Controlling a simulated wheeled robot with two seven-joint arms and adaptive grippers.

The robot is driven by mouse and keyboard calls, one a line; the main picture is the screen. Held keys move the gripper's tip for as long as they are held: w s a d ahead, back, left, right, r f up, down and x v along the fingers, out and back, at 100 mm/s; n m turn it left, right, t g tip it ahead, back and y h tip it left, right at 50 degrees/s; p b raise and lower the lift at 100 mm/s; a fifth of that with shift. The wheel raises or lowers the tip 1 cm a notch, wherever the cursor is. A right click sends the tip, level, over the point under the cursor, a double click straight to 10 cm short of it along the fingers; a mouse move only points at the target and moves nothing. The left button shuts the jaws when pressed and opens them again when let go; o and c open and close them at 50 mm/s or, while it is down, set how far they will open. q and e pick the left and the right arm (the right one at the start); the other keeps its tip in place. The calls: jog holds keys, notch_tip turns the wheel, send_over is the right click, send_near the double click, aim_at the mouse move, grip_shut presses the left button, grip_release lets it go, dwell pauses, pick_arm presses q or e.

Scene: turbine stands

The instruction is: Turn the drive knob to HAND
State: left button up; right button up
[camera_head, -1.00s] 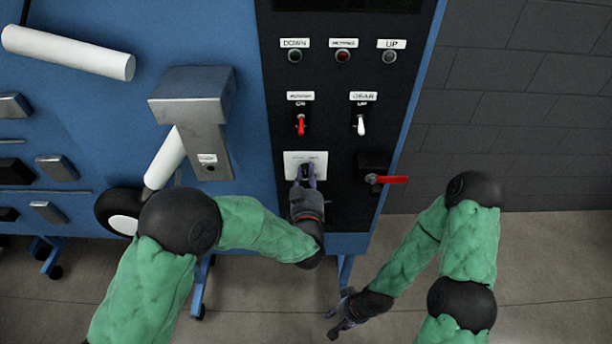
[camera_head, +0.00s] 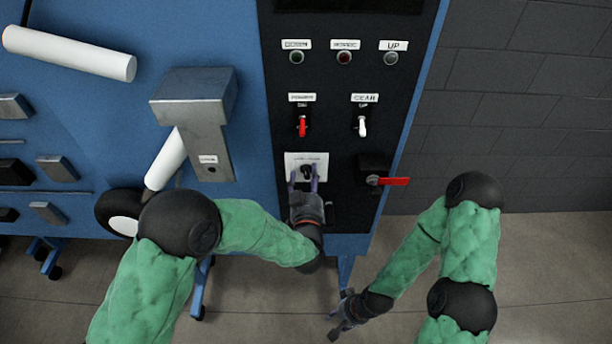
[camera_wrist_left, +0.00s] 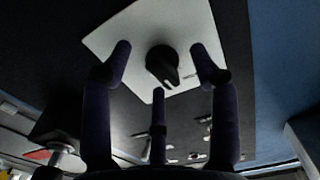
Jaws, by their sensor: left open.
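The drive knob (camera_head: 306,170) is small and black on a white plate (camera_head: 321,159) low on the black panel. In the left wrist view the knob (camera_wrist_left: 162,63) shows large, with its narrow end toward the bottom of the picture, and the plate (camera_wrist_left: 187,22) looks tilted. The plate's lettering is too small to read. My left gripper (camera_head: 303,179) is open just below the knob. In the wrist view its fingers (camera_wrist_left: 161,55) stand apart on both sides of the knob, with no clear contact, and a third finger is below. My right gripper (camera_head: 342,318) hangs low, away from the panel; its opening is unclear.
A red-handled switch (camera_head: 393,181) sticks out right of the plate. Above are a red toggle (camera_head: 302,127), a white toggle (camera_head: 362,127) and a row of round buttons (camera_head: 343,58). A grey metal box (camera_head: 195,95) juts out at the left.

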aim_at(307, 177)
pick_arm(q)
jog(key=shift+s, duration=2.2)
